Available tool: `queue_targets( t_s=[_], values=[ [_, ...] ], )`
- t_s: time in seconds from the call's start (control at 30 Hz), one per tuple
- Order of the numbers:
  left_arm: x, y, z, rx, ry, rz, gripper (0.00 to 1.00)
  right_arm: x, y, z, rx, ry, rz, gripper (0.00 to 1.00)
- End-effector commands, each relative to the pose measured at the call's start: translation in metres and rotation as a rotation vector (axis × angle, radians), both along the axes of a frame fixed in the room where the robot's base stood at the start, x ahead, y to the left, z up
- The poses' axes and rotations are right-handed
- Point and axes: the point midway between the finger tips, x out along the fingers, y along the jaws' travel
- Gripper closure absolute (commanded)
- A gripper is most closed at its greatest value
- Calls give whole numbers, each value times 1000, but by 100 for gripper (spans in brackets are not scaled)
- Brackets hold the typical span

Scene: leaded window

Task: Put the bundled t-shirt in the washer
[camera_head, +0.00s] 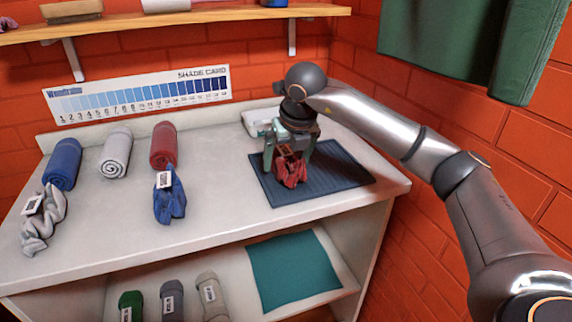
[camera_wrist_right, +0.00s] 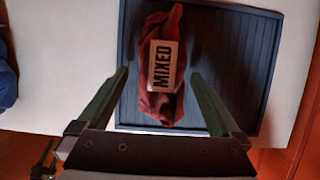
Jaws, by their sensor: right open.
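A crumpled dark-red cloth bundle (camera_head: 291,172) lies on a dark ribbed mat (camera_head: 340,178) at the right of the counter. In the right wrist view the red bundle (camera_wrist_right: 160,107) carries a tan label reading "MIXED". My right gripper (camera_head: 286,168) points down over it, open, with a finger on either side. In the wrist view there are gaps between the fingers and the cloth. A blue bundle (camera_head: 169,205) and a grey bundle (camera_head: 42,220), both tagged, lie further left on the counter. No washer shows.
A lower shelf holds several tagged rolls and a teal mat (camera_head: 293,270). A shade card (camera_head: 140,93) hangs on the brick wall. The counter's front middle is clear.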

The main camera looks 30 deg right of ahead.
Motion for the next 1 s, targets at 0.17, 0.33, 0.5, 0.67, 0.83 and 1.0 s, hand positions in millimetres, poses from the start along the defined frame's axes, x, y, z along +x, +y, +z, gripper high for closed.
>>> queue_targets(
  t_s=[0.17, 0.33, 0.5, 0.67, 0.83, 1.0],
  values=[
    [-1, 1, -2, 1, 2, 1, 50, 7, -2, -18, 0, 0, 0, 0],
    [-1, 1, -1, 1, 1, 1, 50, 8, -2, -20, -1, -1, 1, 0],
    [-1, 1, -1, 1, 0, 1, 50, 8, -2, -20, -1, -1, 1, 10],
    [-1, 1, -1, 2, 1, 1, 50, 8, -2, -19, -1, -1, 1, 28],
    [-1, 1, -1, 2, 1, 1, 50, 8, -2, -19, 0, -1, 1, 47],
    [-1, 1, -2, 2, 2, 1, 50, 8, -2, -19, 0, -1, 1, 66]
  ],
)
